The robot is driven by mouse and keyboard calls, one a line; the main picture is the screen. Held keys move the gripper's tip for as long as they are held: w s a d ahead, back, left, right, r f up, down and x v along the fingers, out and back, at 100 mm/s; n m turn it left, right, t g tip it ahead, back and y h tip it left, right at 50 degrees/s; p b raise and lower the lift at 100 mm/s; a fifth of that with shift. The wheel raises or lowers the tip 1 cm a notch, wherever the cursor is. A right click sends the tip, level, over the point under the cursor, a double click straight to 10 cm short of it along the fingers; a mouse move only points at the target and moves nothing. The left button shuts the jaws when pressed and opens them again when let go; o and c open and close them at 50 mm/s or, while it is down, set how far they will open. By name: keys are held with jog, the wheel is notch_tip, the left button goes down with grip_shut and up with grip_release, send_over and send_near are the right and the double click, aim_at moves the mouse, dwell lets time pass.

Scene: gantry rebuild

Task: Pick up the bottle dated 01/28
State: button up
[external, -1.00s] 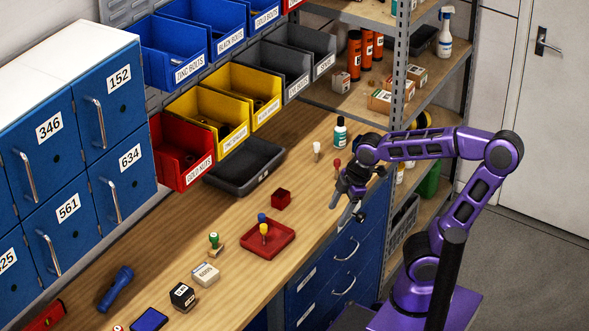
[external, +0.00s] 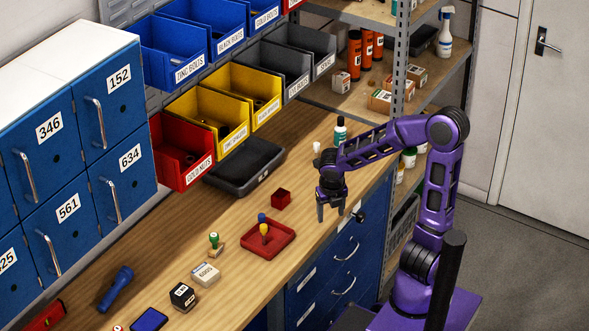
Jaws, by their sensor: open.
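Small bottles (external: 409,158) also stand on a lower shelf of the rack, partly hidden by my arm. No date can be read on any bottle, so I cannot tell which one is dated 01/28. My gripper (external: 331,212) is open and empty, fingers pointing down, near the bench's front edge and nearer the camera than the bench bottle.
A shallow dark bin (external: 232,182) sits at the back under the yellow bins. Orange tubes (external: 354,56) and a spray bottle (external: 445,38) stand on the rack.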

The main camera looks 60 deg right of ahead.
jog(key=w+d+r+n+t+h+b, duration=0.2)
jog(key=w+d+t, duration=0.1)
jog(key=w+d, duration=0.35)
jog(key=m+t+h+b, duration=0.35)
jog(key=t+b, duration=0.25)
jog(key=b, duration=0.2)
send_near(341, 120)
jog(key=shift+n+h, duration=0.35)
jog(key=x, duration=0.9)
jog(key=shift+a+f+p, duration=0.15)
jog(key=shift+a+p, duration=0.05)
jog(key=shift+p, duration=0.1)
jog(key=shift+p+x, duration=0.35)
jog(key=shift+x, duration=2.4)
jog(key=shift+s+d+f, duration=0.1)
jog(key=shift+s+f, duration=0.05)
grip_shut()
